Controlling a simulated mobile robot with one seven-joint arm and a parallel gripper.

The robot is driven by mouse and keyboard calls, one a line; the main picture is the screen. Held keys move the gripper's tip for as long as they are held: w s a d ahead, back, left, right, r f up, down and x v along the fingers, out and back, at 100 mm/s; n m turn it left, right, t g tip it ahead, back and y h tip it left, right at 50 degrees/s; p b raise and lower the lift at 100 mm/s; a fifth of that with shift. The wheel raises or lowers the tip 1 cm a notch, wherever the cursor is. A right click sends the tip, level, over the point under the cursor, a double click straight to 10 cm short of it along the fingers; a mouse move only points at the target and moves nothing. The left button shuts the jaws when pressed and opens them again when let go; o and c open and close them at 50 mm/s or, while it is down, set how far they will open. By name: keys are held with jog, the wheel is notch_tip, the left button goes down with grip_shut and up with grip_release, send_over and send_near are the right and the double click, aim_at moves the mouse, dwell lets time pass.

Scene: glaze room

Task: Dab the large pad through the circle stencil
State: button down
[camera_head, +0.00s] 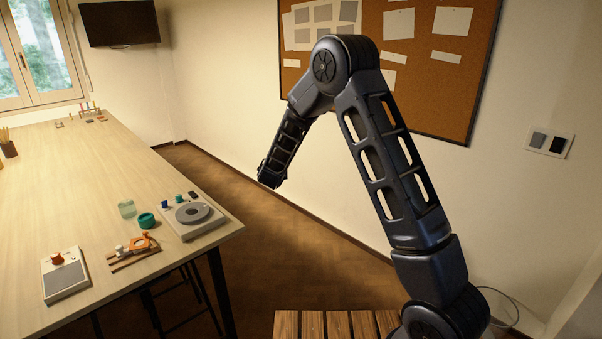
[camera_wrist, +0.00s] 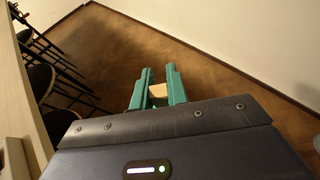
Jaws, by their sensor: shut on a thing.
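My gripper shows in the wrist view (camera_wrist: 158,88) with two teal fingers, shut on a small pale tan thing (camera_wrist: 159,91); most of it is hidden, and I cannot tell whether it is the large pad. In the head view my arm's end hangs over the floor, right of the table and apart from it; the fingers are hidden there. An orange piece with a round opening (camera_head: 139,244), which looks like the circle stencil, lies on the table by dark wooden strips (camera_head: 135,261). A grey-topped tray (camera_head: 68,281) with an orange knob (camera_head: 57,259) stands front left.
Stools (camera_wrist: 48,84) are beside the table. The floor (camera_head: 285,240) below my arm's end looks clear.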

jog(key=s+a+n+y, duration=0.1)
jog(key=s+a, duration=0.7)
jog(key=a, duration=0.3)
jog(key=s+a+r+n+y, duration=0.1)
jog(key=s+a, duration=0.6)
jog(key=a, duration=0.4)
jog(key=s+a+n+y, duration=0.1)
jog(key=s+a+y, duration=0.1)
jog(key=s+a, duration=0.6)
jog(key=shift+s+a+r+n+g, duration=0.15)
jog(key=shift+a+g, duration=0.05)
jog(key=shift+a, duration=0.55)
jog(key=shift+s+a+r+n+g, duration=0.1)
jog(key=shift+s+a+n+g, duration=0.1)
jog(key=shift+a, duration=0.55)
jog(key=shift+n+g+y, duration=0.3)
jog(key=shift+n+y, duration=0.35)
jog(key=shift+y, duration=0.15)
jog(key=s+a, duration=0.2)
jog(key=s, duration=0.2)
jog(key=s+a, duration=0.3)
jog(key=s, duration=0.1)
jog(key=s+a, duration=0.3)
jog(key=s, duration=0.1)
jog(key=shift+a+r, duration=0.1)
jog(key=shift+r, duration=0.05)
jog(key=shift+s+a, duration=0.15)
jog(key=shift+s, duration=0.15)
jog(key=shift+f, duration=1.15)
jog(key=shift+f, duration=0.6)
